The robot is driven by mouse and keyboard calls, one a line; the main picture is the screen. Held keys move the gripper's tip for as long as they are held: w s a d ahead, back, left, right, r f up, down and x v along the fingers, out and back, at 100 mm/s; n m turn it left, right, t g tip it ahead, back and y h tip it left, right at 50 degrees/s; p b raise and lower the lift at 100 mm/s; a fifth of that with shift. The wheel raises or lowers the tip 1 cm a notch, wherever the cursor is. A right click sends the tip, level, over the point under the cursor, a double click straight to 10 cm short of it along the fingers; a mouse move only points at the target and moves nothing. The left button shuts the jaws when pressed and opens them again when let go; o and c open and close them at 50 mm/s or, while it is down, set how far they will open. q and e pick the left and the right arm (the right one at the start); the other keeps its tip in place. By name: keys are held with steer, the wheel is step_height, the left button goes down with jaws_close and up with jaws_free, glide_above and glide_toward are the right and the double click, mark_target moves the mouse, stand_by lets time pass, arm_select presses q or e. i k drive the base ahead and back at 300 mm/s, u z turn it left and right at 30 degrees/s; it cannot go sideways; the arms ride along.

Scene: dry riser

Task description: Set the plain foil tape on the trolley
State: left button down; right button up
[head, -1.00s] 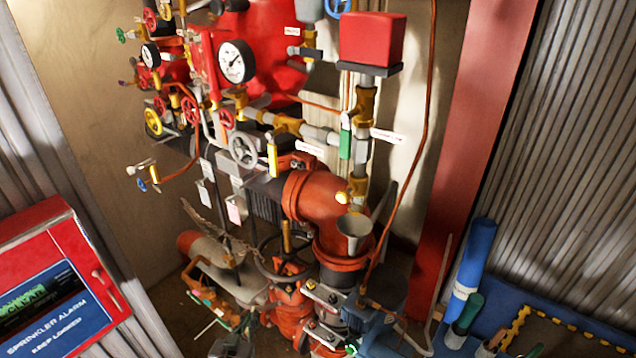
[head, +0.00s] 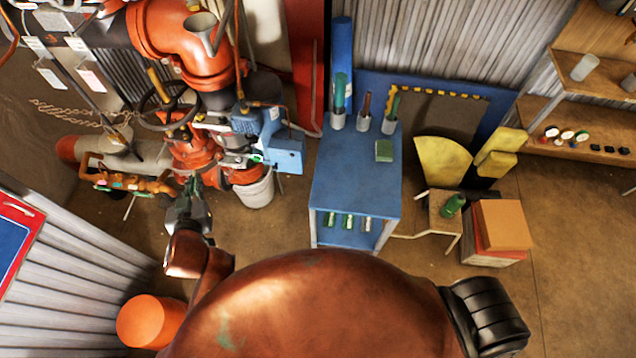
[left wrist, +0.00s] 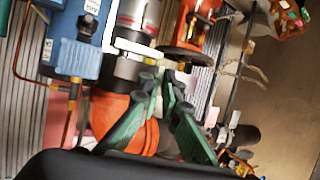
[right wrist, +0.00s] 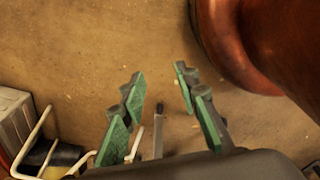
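The blue trolley (head: 352,180) stands in the middle of the head view, with cups of tools along its back edge, a green block on its top and small items on its lower shelf. I cannot pick out the plain foil tape for certain; small rolls (head: 567,136) lie on the wooden shelf at the right, too small to identify. My left gripper (head: 192,182) is left of the trolley, before the red pipework; in the left wrist view its green fingertips (left wrist: 162,80) nearly meet, with nothing seen between them. My right gripper (right wrist: 160,85) is open and empty over bare floor.
A white bucket (head: 256,190) and a blue box (head: 285,150) are between the pipework and trolley. Right of the trolley are a small stand (head: 446,215) with a green item and an orange-topped box (head: 503,225). An orange cylinder (head: 150,320) is at lower left. Floor at right is clear.

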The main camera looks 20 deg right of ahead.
mark_target(380, 195)
steer(key=z, duration=0.3)
steer(key=k, duration=0.75)
steer(key=z, duration=1.05)
steer(key=i, duration=0.95)
